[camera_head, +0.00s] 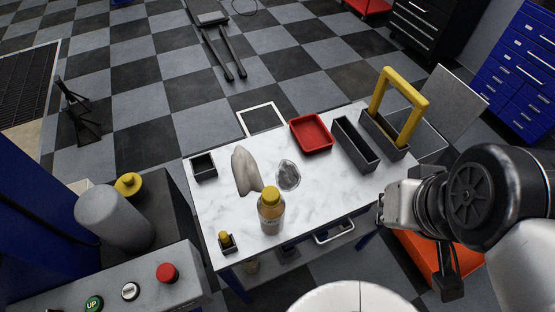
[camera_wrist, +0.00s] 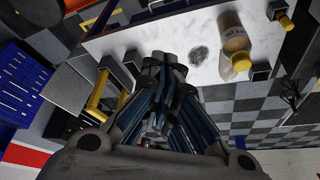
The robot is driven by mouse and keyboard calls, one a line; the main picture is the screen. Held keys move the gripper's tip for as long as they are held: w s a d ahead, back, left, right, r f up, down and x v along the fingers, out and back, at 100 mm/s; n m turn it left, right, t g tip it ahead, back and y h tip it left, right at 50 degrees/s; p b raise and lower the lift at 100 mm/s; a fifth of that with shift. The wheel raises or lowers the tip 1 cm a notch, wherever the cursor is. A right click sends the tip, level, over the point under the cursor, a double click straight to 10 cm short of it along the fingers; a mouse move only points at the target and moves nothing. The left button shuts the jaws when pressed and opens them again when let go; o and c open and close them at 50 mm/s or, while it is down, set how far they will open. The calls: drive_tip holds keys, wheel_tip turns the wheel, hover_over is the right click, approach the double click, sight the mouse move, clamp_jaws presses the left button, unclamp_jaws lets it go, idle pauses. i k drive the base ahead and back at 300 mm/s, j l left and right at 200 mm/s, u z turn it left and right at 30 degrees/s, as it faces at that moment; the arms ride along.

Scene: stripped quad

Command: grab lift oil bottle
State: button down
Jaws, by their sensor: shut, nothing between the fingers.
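The oil bottle (camera_head: 270,215), amber with a yellow cap, stands upright near the front edge of the white marbled table (camera_head: 330,190). In the wrist view the oil bottle (camera_wrist: 234,35) shows at upper right, with its label partly visible. My gripper (camera_head: 381,208) is at the right of the table in the head view, well apart from the bottle. In the wrist view my gripper (camera_wrist: 163,60) shows its fingers together, with nothing between them. The bottle is to the right of the fingertips there.
A pale cloth (camera_head: 245,172) and a grey round piece (camera_head: 288,175) lie behind the bottle. A small yellow-topped item (camera_head: 225,238) stands at its left. A red tray (camera_head: 311,134), a long dark bin (camera_head: 354,145) and a yellow-handled carrier (camera_head: 388,130) sit farther back.

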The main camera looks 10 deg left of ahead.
sight(272, 219)
drive_tip(key=k+j, duration=0.15)
drive_tip(key=j, duration=0.25)
drive_tip(key=k+j+z, duration=0.1)
drive_tip(key=j, duration=0.3)
drive_tip(key=k+j, duration=0.15)
drive_tip(key=j, duration=0.25)
drive_tip(key=z, duration=0.05)
